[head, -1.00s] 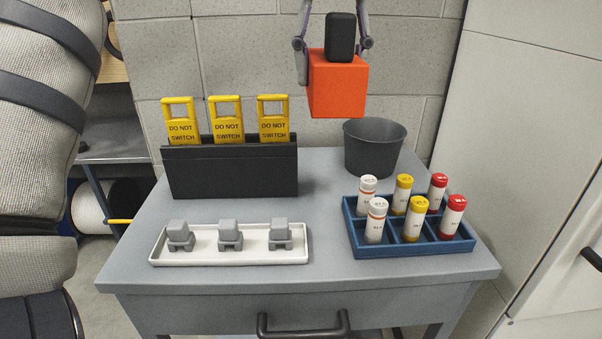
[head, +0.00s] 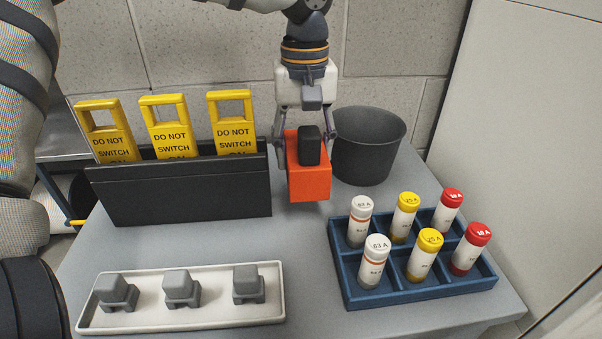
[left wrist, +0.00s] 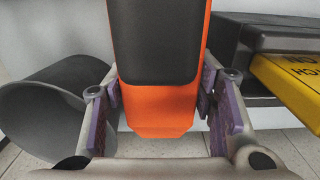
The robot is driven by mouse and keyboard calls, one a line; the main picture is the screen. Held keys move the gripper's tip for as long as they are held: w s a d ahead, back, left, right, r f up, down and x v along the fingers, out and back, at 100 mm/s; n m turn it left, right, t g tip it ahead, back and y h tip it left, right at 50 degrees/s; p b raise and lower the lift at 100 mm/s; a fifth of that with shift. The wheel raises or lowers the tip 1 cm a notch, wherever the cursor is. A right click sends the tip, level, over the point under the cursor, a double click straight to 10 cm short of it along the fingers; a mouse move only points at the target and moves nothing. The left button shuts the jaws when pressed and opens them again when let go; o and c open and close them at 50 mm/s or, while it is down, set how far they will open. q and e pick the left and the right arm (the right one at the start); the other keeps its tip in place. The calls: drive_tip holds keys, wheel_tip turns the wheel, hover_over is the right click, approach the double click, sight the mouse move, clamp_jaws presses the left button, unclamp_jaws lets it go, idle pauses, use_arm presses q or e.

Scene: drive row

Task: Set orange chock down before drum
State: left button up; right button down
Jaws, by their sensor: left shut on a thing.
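In the left wrist view the chock (left wrist: 160,108) sits between the purple finger pads of the gripper (left wrist: 158,90). It is between the black rack and the dark bucket. I cannot tell whether its base touches the table. A pale roll, possibly the drum (head: 62,190), shows partly at the far left, below table level. My right gripper is out of view.
The dark bucket (head: 368,150) stands just right of the chock. The black rack (head: 180,195) with yellow tags is on the left. A white tray (head: 215,315) with grey blocks and a blue crate (head: 420,292) of capped tubes are nearer. Bare tabletop (head: 295,240) lies between them.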

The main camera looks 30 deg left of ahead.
use_arm(q)
wheel_tip(320, 180, down, 5)
drive_tip(key=shift+w+f, duration=0.1)
drive_tip(key=shift+f, duration=0.05)
drive_tip(key=shift+f, duration=0.15)
drive_tip(key=o, duration=1.2)
drive_tip(key=shift+o, duration=0.2)
